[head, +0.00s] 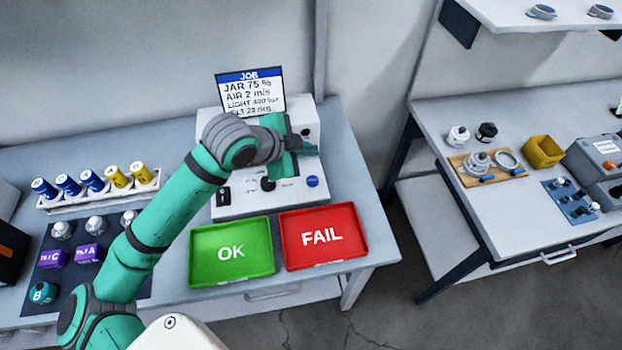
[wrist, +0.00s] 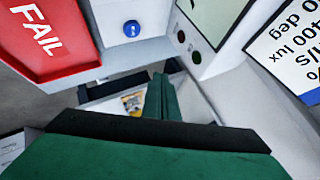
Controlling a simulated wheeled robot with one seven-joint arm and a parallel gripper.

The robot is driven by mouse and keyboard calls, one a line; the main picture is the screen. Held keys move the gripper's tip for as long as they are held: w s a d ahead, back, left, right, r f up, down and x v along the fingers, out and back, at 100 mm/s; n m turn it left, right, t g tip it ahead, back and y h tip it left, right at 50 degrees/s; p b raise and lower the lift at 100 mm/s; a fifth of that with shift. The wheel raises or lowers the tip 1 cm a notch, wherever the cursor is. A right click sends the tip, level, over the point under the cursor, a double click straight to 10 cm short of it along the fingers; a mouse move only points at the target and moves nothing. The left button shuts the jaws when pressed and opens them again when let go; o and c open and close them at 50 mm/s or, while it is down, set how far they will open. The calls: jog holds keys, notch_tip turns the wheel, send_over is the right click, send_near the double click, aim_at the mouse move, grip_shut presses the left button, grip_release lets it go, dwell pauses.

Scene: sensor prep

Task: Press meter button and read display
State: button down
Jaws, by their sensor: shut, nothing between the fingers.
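The white meter (head: 235,199) stands at the back of the left table, behind the green and red trays. Its round blue button (head: 312,181) is at the right of its sloped front; the wrist view shows it at the top (wrist: 132,28). A pale display panel (wrist: 208,18) and two small dark red and green lights show at the top of the wrist view. No reading can be made out. My gripper (head: 308,150) is over the meter's upper part, shut and empty, apart from the button. In the wrist view its fingers (wrist: 161,98) are together. My arm hides much of the meter.
A job card (head: 250,92) stands behind the meter. The OK tray (head: 232,277) and FAIL tray (head: 325,262) look empty. Coloured cylinders stand in a white rack (head: 100,197) at left, above a dark mat (head: 50,277) with small parts. A second table (head: 450,125) stands right, across a gap.

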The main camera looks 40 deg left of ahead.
aim_at(309, 183)
jog(key=shift+f, duration=4.4)
jog(key=shift+f, duration=0.15)
jog(key=shift+f, duration=0.3)
jog(key=shift+f, duration=0.45)
jog(key=shift+r, duration=0.9)
jog(key=shift+r, duration=2.5)
